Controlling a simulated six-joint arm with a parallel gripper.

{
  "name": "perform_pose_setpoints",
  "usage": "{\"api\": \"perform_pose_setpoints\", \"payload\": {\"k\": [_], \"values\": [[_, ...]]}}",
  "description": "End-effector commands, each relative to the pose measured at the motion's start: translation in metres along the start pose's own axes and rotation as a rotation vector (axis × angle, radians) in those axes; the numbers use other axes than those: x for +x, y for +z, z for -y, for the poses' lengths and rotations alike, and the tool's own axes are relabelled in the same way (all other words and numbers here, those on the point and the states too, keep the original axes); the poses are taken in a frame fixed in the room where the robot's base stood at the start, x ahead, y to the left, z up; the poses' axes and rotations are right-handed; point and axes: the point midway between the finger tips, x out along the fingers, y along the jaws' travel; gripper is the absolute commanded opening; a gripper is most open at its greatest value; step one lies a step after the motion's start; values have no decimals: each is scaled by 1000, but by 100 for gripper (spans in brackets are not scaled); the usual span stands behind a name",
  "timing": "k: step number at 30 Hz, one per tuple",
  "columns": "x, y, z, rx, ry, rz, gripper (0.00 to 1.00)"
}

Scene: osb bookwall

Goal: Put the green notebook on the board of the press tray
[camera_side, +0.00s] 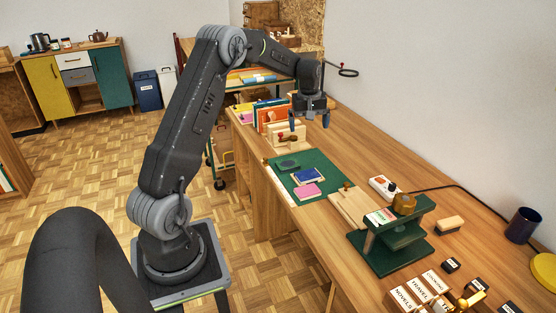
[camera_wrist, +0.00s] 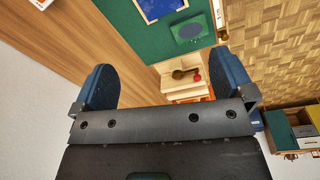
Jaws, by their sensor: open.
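A dark green flat piece (camera_side: 288,163), which looks like the green notebook, lies at the far end of the green mat (camera_side: 283,180). It also shows in the wrist view (camera_wrist: 188,31) with a grey-green patch on it. My gripper (camera_side: 309,119) is open and empty, raised above the bench near a wooden block fixture. In the wrist view its two blue fingers (camera_wrist: 162,62) stand wide apart with nothing between them.
A blue notebook (camera_side: 309,177) and a pink notebook (camera_side: 308,191) lie on the mat. The wooden fixture (camera_side: 290,138) and upright books (camera_side: 268,114) stand beyond it. A green stand (camera_side: 393,236) and labelled blocks (camera_side: 420,286) occupy the near bench. The wall runs along the right.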

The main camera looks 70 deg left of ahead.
Motion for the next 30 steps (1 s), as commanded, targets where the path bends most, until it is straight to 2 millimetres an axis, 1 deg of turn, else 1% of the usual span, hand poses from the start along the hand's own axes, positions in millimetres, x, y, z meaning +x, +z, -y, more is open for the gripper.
{"api": "perform_pose_setpoints", "payload": {"k": [1, 2, 3, 5, 6, 8, 9, 11, 12, 13, 14, 15, 17, 18, 21, 25, 27, 30], "values": [[-28, 28, -8, 82, 21, -21, 100], [-41, 42, -11, 127, 30, -30, 100], [-57, 62, -13, 187, 44, -44, 100], [-80, 92, -13, 277, 65, -65, 100], [-94, 112, -12, 337, 79, -79, 100], [-113, 142, -7, 425, 99, -100, 100], [-124, 162, -2, 484, 113, -113, 100], [-138, 192, 7, 574, 135, -136, 100], [-146, 211, 15, 633, 150, -151, 100], [-151, 225, 22, 676, 160, -162, 100], [-156, 238, 29, 720, 171, -173, 100], [-161, 256, 39, 778, 186, -188, 100], [-166, 281, 55, 865, 209, -212, 100], [-168, 297, 67, 921, 224, -228, 100], [-167, 329, 95, 1051, 258, -263, 100], [-160, 356, 123, 1176, 292, -301, 100], [-157, 365, 132, 1220, 304, -314, 100], [-153, 371, 140, 1253, 313, -325, 100]]}}
